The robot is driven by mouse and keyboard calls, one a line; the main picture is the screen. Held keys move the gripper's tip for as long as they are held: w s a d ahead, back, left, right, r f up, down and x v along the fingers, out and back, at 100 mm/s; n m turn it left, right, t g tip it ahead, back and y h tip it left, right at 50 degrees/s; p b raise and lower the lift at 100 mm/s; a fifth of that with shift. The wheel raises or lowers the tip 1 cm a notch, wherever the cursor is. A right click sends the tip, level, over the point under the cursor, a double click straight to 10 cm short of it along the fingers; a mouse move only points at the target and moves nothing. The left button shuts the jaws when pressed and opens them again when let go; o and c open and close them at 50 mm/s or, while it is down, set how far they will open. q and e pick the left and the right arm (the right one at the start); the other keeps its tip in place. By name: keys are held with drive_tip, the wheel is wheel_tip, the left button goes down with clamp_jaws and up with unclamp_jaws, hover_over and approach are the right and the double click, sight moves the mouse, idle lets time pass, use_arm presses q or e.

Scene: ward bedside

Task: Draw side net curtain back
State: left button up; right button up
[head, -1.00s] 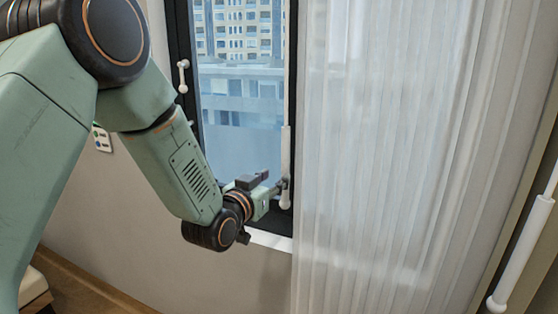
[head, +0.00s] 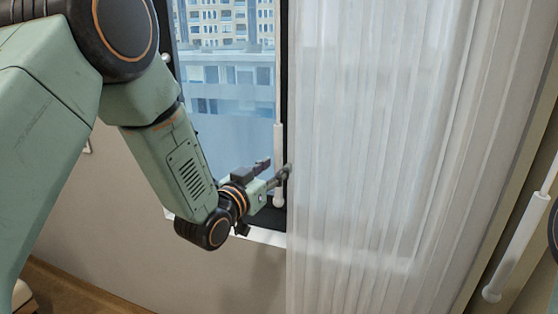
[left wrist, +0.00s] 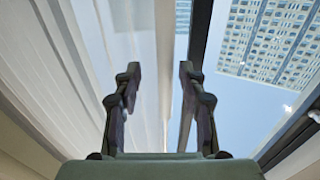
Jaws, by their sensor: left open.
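The white, sheer net curtain (head: 375,150) hangs in upright folds over the right part of the window in the head view. A white wand (head: 279,150) hangs by its left edge. My left gripper (head: 277,172) is open at that edge, its fingertips close to the wand; contact cannot be told. In the left wrist view, my left gripper (left wrist: 158,85) has its two fingers apart, with the curtain (left wrist: 85,60) filling the left side and its edge showing between the fingers. My right gripper is not in view.
The dark-framed window (head: 228,90) is uncovered left of the curtain, with buildings outside. A second white wand (head: 518,245) hangs at the far right. Plain wall (head: 130,220) lies below the window, and my left arm crosses the left side.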

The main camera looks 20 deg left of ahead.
sight(275, 165)
use_arm(q)
drive_tip(key=w, duration=0.3)
drive_tip(key=shift+w+a+f, duration=0.2)
drive_tip(key=shift+a+f, duration=0.05)
drive_tip(key=shift+w+d, duration=0.2)
drive_tip(key=shift+s+d+r, duration=0.1)
drive_tip(key=shift+d+r, duration=0.1)
drive_tip(key=shift+d, duration=0.3)
drive_tip(key=shift+s+a, duration=0.1)
drive_tip(key=shift+a, duration=0.1)
drive_tip(key=shift+c, duration=0.2)
drive_tip(key=shift+a+f, duration=0.15)
drive_tip(key=shift+a, duration=0.2)
drive_tip(key=c, duration=0.3)
drive_tip(key=shift+w, duration=0.2)
drive_tip(key=shift+c, duration=0.7)
drive_tip(key=shift+d, duration=0.4)
clamp_jaws()
drive_tip(key=shift+a, duration=0.3)
